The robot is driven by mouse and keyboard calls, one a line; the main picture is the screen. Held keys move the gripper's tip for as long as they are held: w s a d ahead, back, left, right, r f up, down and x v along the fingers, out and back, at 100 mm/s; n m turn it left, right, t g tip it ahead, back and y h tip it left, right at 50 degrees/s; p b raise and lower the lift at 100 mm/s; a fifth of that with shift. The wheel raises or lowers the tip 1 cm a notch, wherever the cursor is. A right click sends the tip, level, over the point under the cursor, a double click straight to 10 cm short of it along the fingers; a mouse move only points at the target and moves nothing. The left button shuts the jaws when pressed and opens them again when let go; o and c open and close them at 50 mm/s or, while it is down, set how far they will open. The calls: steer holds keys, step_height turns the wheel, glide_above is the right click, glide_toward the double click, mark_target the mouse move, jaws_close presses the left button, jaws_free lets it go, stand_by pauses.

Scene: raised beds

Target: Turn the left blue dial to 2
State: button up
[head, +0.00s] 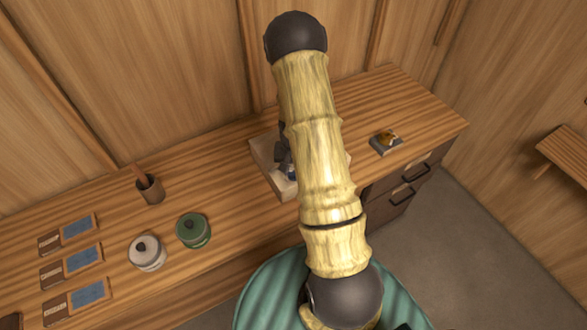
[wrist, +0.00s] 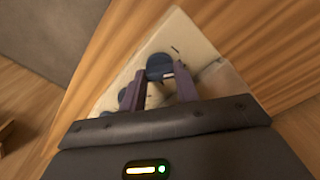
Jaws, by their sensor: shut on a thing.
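A pale panel (head: 263,160) lies on the wooden bench, mostly hidden behind my arm in the head view. In the wrist view the panel (wrist: 196,45) carries a dark blue dial (wrist: 159,63) with a small pale mark at its edge. My gripper (wrist: 160,72) is shut on this dial, one finger on each side. A second blue dial (wrist: 125,94) shows partly behind the left finger. In the head view a bit of blue dial (head: 288,172) shows beside my arm. The scale and numbers cannot be read.
Several blue-and-brown cards (head: 84,260) lie farther left. A small grey block with a yellowish top (head: 386,142) sits to the right, above dark drawers (head: 405,180).

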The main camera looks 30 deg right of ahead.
steer(key=shift+m, duration=0.9)
steer(key=shift+r, duration=0.1)
steer(key=o, duration=1)
step_height(320, 180, up, 18)
steer(key=b, duration=0.3)
steer(key=shift+f+b, duration=0.25)
steer(key=shift+b, duration=0.1)
